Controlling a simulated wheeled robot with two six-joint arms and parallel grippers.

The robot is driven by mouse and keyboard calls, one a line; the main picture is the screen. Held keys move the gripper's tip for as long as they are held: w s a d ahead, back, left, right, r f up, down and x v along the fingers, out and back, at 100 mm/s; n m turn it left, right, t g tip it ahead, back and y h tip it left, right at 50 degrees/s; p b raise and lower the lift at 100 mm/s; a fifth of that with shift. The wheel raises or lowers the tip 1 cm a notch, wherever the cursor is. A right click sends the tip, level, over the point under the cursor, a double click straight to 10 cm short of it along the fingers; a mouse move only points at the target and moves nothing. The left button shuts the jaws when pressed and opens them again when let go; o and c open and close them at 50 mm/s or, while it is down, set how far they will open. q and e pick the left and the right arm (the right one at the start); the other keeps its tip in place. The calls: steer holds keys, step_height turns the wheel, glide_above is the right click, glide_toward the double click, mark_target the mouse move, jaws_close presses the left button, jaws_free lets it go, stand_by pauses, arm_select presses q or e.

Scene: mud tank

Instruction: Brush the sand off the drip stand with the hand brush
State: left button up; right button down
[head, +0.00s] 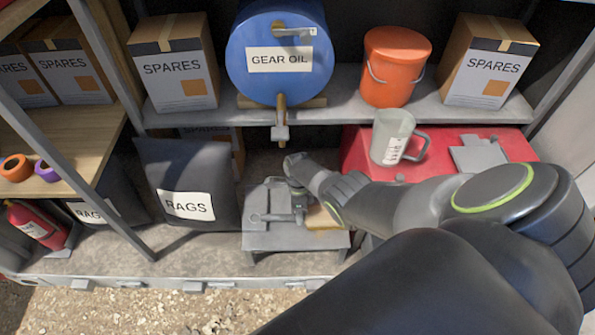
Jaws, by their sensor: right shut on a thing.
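The drip stand (262,241) is a low grey stand on the floor of the rack, below the tap of the blue gear oil drum. My right gripper (299,203) is low over the stand's top, reaching in from the right, and is shut on the hand brush. A tan patch or block (323,218) shows at the right of the stand's top, partly behind my wrist; I cannot tell whether it is the brush or sand. My wrist and forearm hide the stand's right back part. My left gripper is not in view.
The gear oil drum (258,78) and its tap (281,118) hang above. A bag of rags (168,158) stands close left of the stand. A grey jug (391,138) is on the red box (510,146) at right. An orange bucket (395,65) is on the shelf.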

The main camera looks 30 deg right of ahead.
mark_target(268, 215)
steer(key=shift+w+a+f+b, duration=0.2)
steer(key=shift+w+a+b, duration=0.2)
steer(key=shift+a, duration=0.15)
steer(key=shift+w+a+b, duration=0.2)
steer(key=shift+w+a, duration=0.15)
steer(key=shift+a, duration=0.25)
steer(key=shift+w+a+b, duration=0.15)
steer(key=shift+w+a, duration=0.15)
steer(key=shift+a, duration=0.3)
steer(key=shift+w+a+r+b, duration=0.1)
steer(key=shift+w+a+b, duration=0.1)
steer(key=shift+w+a, duration=0.25)
steer(key=shift+w+a+b, duration=0.2)
steer(key=shift+a, duration=0.35)
steer(key=shift+w+a+r+b, duration=0.1)
steer(key=shift+w+a+b, duration=0.35)
steer(key=shift+a, duration=0.25)
steer(key=shift+w+a+b, duration=0.35)
steer(key=shift+w+a, duration=0.15)
steer(key=shift+a, duration=0.2)
steer(key=shift+r, duration=0.2)
steer(key=shift+r+p, duration=0.2)
steer(key=shift+p, duration=0.15)
step_height(268, 215, up, 5)
steer(key=p, duration=0.5)
steer(key=shift+r, duration=0.2)
